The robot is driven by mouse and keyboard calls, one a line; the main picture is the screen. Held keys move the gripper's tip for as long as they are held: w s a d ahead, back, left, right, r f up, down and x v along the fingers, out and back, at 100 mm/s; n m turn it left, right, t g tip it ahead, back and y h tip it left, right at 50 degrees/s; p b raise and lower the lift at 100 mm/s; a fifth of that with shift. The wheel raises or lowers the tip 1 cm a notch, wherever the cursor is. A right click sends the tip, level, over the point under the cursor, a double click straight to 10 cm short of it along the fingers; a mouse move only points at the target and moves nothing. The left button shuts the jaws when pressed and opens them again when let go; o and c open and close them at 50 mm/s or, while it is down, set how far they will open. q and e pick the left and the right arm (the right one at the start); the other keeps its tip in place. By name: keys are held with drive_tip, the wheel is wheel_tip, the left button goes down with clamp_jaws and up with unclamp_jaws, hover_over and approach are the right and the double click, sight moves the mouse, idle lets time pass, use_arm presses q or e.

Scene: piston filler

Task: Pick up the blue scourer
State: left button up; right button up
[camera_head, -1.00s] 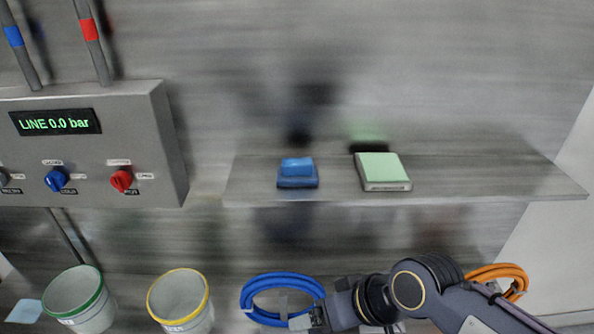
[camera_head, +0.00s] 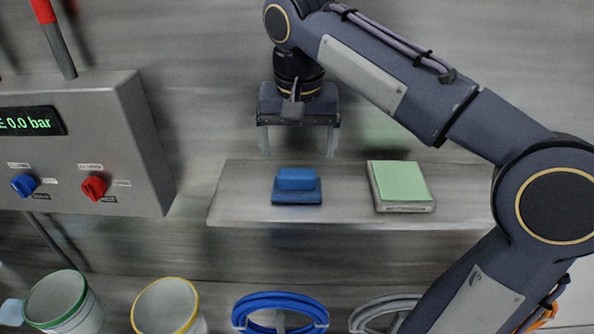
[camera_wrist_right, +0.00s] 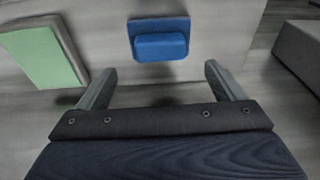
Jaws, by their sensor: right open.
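The blue scourer (camera_head: 297,187) sits on the metal shelf. It is a block with a raised blue grip on a wider blue base. It also shows in the right wrist view (camera_wrist_right: 159,42), at the top middle. My right gripper (camera_head: 299,153) is open and empty above and behind the scourer in the head view, fingers pointing down. In the right wrist view its two fingers (camera_wrist_right: 158,80) are spread wide, with the scourer lying ahead between their lines and apart from them. My left gripper is not in view.
A green-topped block (camera_head: 402,183) lies on the shelf (camera_head: 240,205) right of the scourer. A control box (camera_head: 90,140) with knobs stands left. Below are buckets (camera_head: 166,308), a blue hose coil (camera_head: 281,310) and a grey hose coil (camera_head: 378,312). The shelf left of the scourer is clear.

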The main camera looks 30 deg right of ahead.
sight(297, 172)
drive_tip(key=shift+w+d+r, duration=0.1)
drive_tip(key=shift+w, duration=0.35)
drive_tip(key=shift+w+f, duration=0.1)
drive_tip(key=shift+f, duration=0.1)
drive_tip(key=f, duration=0.6)
drive_tip(key=shift+s+f, duration=0.15)
drive_tip(key=shift+s, duration=0.1)
drive_tip(key=shift+w+f, duration=0.1)
drive_tip(key=shift+f, duration=0.3)
drive_tip(key=shift+c, duration=0.3)
drive_tip(key=c, duration=1.1)
drive_tip(key=shift+r, duration=0.15)
